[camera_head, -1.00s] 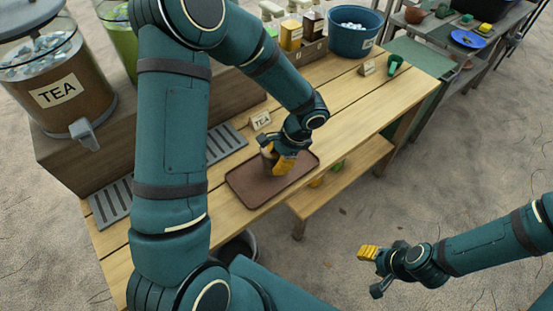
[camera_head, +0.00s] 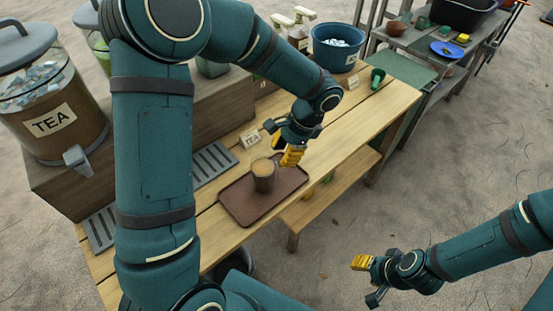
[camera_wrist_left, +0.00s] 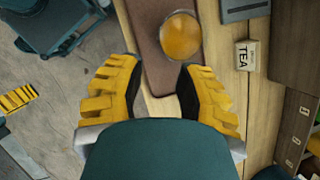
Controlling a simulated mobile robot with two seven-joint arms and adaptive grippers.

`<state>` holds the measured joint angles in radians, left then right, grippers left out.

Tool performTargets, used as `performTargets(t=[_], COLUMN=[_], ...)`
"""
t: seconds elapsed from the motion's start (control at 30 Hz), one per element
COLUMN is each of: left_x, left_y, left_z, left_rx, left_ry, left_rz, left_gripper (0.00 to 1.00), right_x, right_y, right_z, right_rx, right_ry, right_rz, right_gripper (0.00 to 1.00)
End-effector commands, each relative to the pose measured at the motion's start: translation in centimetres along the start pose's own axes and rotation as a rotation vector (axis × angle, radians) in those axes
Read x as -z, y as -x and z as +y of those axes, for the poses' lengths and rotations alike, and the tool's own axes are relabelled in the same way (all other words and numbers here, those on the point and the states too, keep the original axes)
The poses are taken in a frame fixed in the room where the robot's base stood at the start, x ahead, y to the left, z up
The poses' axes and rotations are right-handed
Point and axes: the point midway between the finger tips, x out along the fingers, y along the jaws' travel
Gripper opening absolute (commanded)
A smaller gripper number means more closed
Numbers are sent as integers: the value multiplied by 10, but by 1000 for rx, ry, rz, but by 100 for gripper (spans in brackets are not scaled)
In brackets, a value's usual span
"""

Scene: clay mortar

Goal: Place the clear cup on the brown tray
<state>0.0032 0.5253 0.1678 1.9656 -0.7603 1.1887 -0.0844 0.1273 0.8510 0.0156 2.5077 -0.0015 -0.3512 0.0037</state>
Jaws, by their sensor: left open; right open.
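The clear cup (camera_head: 263,176), filled with brown tea, stands upright on the brown tray (camera_head: 237,209) on the wooden table. In the left wrist view the cup (camera_wrist_left: 181,36) is seen from above, just beyond my fingers, on the tray (camera_wrist_left: 147,40). My left gripper (camera_head: 290,157) is open and empty, above and to the right of the cup, apart from it. Its yellow fingers (camera_wrist_left: 160,95) are spread wide in the left wrist view. My right gripper (camera_head: 362,280) is open and empty over the ground at the lower right, away from the table.
A small TEA sign (camera_head: 251,138) stands behind the tray. A tea dispenser (camera_head: 50,125) and a grey drip grate (camera_head: 213,161) are to the left. A blue bucket (camera_head: 338,46) and a green cup (camera_head: 377,78) stand at the far end. The table right of the tray is clear.

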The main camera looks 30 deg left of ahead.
Motion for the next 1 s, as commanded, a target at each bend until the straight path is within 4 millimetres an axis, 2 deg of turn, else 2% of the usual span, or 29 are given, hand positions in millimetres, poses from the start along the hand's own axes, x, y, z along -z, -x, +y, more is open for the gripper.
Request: performTargets(t=[0.07,0.13,0.23,0.43,0.5,0.63,0.8,1.0], left_x=[0,3,14,51,62,73,73,65], left_y=[6,3,-16,-78,-96,-125,-155,-173], left_z=[0,4,22,92,116,150,169,171], left_rx=[0,-14,-77,-322,-404,-519,-570,-552], left_ry=[-1,-1,4,118,200,393,654,829], left_rz=[2,11,57,252,321,426,515,560], left_gripper=[34,34,34,34,34,34,34,34], right_x=[0,0,0,0,0,0,0,0], right_y=[2,2,2,1,1,1,2,2], right_z=[0,-1,-1,0,0,0,0,-1], right_rx=[0,0,0,0,0,0,0,0], right_ry=[0,0,0,0,0,0,0,0], right_rz=[-1,-1,-2,-2,-2,-1,-1,-1], right_gripper=[47,47,47,47,47,47,47,47])
